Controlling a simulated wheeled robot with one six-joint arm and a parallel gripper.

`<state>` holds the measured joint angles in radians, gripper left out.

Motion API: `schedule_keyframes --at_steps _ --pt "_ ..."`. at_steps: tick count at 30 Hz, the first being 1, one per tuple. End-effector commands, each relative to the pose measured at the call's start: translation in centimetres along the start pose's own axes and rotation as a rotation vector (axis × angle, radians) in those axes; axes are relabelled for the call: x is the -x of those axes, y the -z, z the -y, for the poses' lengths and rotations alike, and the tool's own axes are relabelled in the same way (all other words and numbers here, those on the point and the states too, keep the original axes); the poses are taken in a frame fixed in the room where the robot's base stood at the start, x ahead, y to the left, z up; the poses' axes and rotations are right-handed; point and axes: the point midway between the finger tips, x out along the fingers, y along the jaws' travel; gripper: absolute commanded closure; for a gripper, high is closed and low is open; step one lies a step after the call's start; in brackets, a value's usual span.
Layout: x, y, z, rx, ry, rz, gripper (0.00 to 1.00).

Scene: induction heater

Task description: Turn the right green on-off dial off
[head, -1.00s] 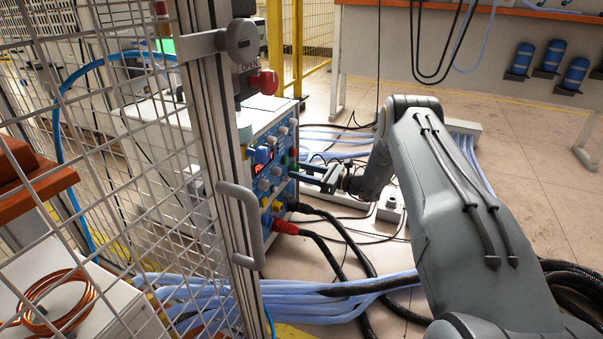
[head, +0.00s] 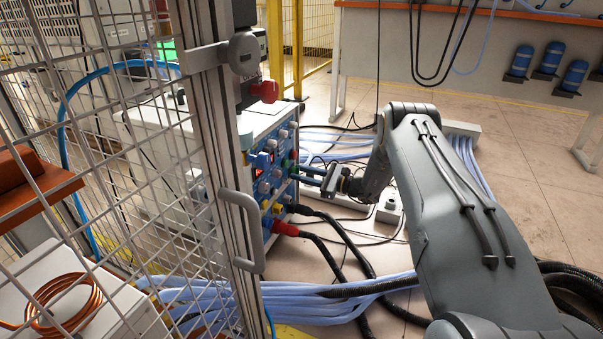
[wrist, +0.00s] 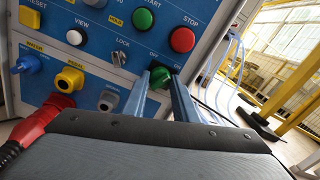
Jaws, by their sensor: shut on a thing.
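The right green on-off dial (wrist: 160,77) is on the blue front panel of the heater, low at the right side in the wrist view, beside OFF and ON labels. My gripper (wrist: 166,84) has its two blue fingers on either side of the dial and is shut on it. The fingers partly cover the dial, so I cannot tell its exact angle. In the head view my gripper (head: 299,173) reaches the panel's right edge from the right, and the dial is too small and covered to make out.
Near the dial are a round green start button (wrist: 143,20), a red stop button (wrist: 182,39) and a small lock switch (wrist: 119,58). A red plug (wrist: 42,117) with a cable sticks out at lower left. A mesh door with a handle (head: 243,225) stands left of my arm.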

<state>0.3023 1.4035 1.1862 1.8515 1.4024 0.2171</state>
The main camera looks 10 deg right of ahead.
Motion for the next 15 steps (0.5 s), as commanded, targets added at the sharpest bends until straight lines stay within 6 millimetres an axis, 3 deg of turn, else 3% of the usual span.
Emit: schedule_keyframes --at_steps 15 --pt "0.11 -0.01 -0.03 0.489 -0.001 -0.001 0.96"
